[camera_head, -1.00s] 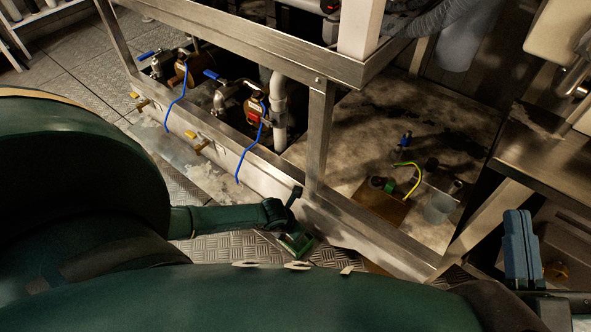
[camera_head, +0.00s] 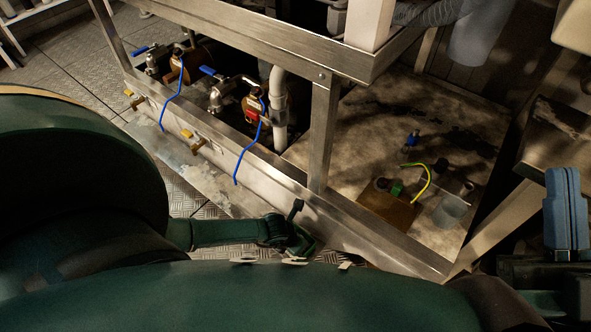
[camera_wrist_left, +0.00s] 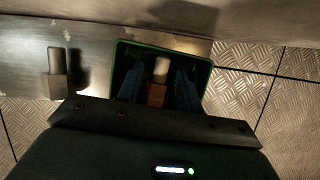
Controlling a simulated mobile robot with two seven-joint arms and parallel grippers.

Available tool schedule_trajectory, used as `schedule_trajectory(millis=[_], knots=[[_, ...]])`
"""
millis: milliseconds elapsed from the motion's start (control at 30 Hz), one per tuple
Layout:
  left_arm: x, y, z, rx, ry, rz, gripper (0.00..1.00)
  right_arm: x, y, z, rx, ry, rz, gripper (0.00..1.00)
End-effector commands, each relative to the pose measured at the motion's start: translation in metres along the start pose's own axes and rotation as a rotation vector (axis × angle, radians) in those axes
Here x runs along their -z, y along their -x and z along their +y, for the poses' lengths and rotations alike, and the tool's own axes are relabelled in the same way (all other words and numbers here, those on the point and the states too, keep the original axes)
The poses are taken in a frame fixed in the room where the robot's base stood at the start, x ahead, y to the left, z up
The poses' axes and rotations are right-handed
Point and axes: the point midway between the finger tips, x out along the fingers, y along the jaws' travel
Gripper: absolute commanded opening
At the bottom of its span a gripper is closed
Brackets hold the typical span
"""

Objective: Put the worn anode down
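A steel frame (camera_head: 320,130) stands over the skid with brass fittings (camera_head: 187,133) along its lower rail. A similar fitting (camera_wrist_left: 57,70) is left of the tray. A brown block (camera_head: 390,207) with a yellow-green wire lies on the stained panel. Patterned floor (camera_wrist_left: 240,70) is clear right of the tray.

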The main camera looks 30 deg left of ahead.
Motion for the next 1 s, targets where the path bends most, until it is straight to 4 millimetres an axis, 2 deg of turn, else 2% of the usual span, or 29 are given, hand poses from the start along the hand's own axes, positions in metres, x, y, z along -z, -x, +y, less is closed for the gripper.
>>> schedule_trajectory(millis=[200,500,600,733,800,1000], knots=[[0.0,0.0,0.0,0.0,0.0,0.0,0.52,0.0,0.0,0.0,0.0,0.0,0.0,0.0],[-0.002,0.004,0.0,0.0,0.0,-0.001,0.52,0.002,-0.002,0.001,0.0,-0.004,-0.006,0.0],[-0.003,0.006,0.001,-0.001,-0.005,-0.004,0.52,-0.005,0.004,-0.002,-0.001,-0.008,-0.016,0.0],[-0.004,0.016,0.002,-0.001,-0.007,-0.008,0.52,-0.005,0.007,-0.003,0.0,0.009,0.011,0.0],[-0.003,0.024,0.002,-0.002,-0.007,-0.006,0.52,0.011,-0.003,0.003,0.014,0.068,0.098,0.0],[0.0,0.056,0.001,0.0,-0.002,0.0,0.52,0.02,-0.005,0.005,0.019,0.103,0.154,0.0]])
